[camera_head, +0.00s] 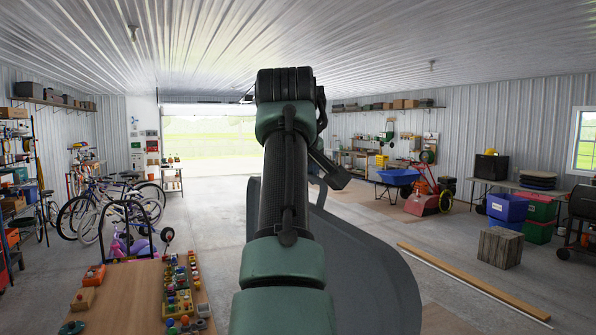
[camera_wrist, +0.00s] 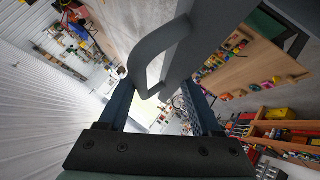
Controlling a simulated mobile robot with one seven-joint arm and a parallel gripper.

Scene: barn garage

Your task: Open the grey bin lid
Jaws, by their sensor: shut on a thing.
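The grey bin lid (camera_head: 372,275) is a large smooth panel with a rounded edge, close behind my arm in the head view. My arm hides its middle, and I cannot make out the bin body or how far the lid stands open. In the wrist view the lid's curved grey handle (camera_wrist: 147,52) reaches down between the fingers of my gripper (camera_wrist: 160,95). The gripper is shut on this handle, with its fingers apart around it. In the head view my arm mostly hides the gripper.
A wooden table (camera_head: 128,297) with toys stands at the front left, near bicycles (camera_head: 105,205). A wooden plank (camera_head: 470,280) lies on the floor right of the lid. A wooden crate (camera_head: 499,247) and blue bins (camera_head: 507,208) stand farther right. Floor toward the bright doorway is clear.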

